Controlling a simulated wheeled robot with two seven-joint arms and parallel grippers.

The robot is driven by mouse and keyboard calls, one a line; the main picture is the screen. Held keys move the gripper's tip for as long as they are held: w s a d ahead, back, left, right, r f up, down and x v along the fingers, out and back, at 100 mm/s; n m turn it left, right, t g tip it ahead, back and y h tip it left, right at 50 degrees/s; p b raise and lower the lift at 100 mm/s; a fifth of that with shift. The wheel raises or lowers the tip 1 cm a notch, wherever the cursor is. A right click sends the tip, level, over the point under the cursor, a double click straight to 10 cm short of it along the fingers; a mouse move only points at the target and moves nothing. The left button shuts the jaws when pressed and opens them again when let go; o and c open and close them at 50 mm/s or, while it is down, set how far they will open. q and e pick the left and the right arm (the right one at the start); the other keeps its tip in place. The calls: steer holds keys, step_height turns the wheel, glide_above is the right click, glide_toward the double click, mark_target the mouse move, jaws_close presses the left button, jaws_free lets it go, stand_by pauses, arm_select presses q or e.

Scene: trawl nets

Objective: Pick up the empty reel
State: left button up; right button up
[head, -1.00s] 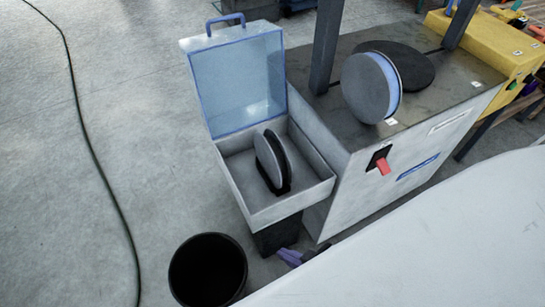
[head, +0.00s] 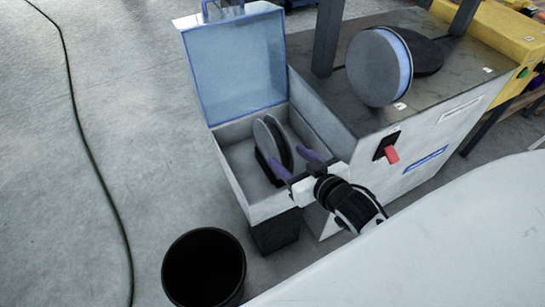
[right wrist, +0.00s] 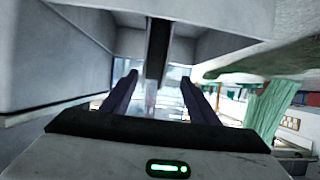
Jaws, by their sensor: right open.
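A grey reel (head: 268,140) with two thin round flanges and a dark gap between them stands upright in a dark holder inside the open grey box (head: 232,186). No line shows on it. My right gripper (head: 288,157) is open at the front of the box, its two purple fingers pointing in toward the reel and apart. In the right wrist view the reel (right wrist: 157,48) shows edge-on between and beyond the fingers (right wrist: 160,88). I see no grip on it. My left gripper is not in view.
The box's clear blue-framed lid (head: 235,70) stands raised behind. To the right, a grey machine (head: 425,140) with a red switch (head: 390,155) carries another reel (head: 378,68) with a light blue band. A black bin (head: 204,268) stands in front on the floor.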

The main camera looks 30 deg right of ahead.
mark_target(271, 129)
steer(key=shift+t, duration=0.4)
steer(key=w, duration=0.2)
steer(key=w+d, duration=0.1)
steer(key=w+r, duration=0.1)
steer(key=w, duration=0.1)
steer(key=shift+w+d, duration=0.25)
steer(key=shift+w, duration=0.05)
steer(key=shift+b+x, duration=0.6)
steer(key=shift+x, duration=2.6)
steer(key=shift+a, duration=0.1)
jaws_close()
